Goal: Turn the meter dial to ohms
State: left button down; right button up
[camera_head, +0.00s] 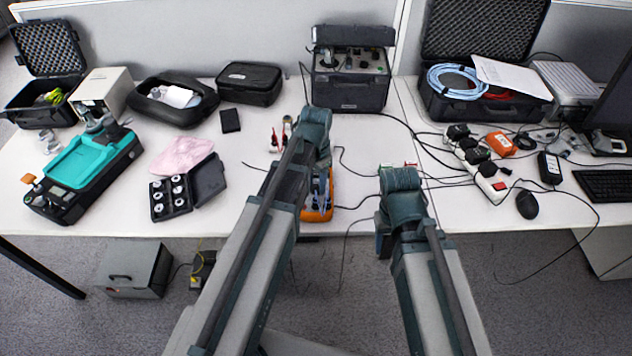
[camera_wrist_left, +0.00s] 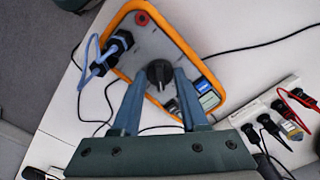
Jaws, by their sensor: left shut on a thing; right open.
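The meter, with an orange rim (camera_head: 318,215), lies near the front edge of the table, partly hidden behind my left arm in the head view. In the left wrist view the meter (camera_wrist_left: 208,62) shows a grey face, a red socket, a blue lead in a black plug and a small display. Its black dial (camera_wrist_left: 159,72) sits between the fingertips of my left gripper (camera_wrist_left: 160,84), which is shut on it. In the head view the left gripper (camera_head: 321,187) is over the meter. My right gripper (camera_head: 383,244) is open and empty at the table's front edge, mostly hidden by its own arm.
A black instrument case (camera_head: 350,78) stands behind the meter. A white power strip (camera_head: 487,182) with several plugs and cables lies to the right. A teal-topped device (camera_head: 82,160) and a black weight box (camera_head: 172,197) are on the left. Thin cables run around the meter.

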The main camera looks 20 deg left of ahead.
aim_at(316, 185)
dwell(0.4)
pick_arm(q)
jog(key=shift+c, duration=2.1)
grip_release()
jog(key=shift+r, duration=0.1)
notch_tip(316, 185, up, 14)
jog(key=p, duration=1.3)
jog(key=shift+f+p, duration=0.2)
jog(key=shift+p, duration=0.2)
jog(key=s+d+n+y, duration=0.1)
jog(key=s+d, duration=0.9)
jog(key=s, duration=0.4)
jog(key=shift+s+d, duration=0.15)
jog(key=shift+d, duration=0.1)
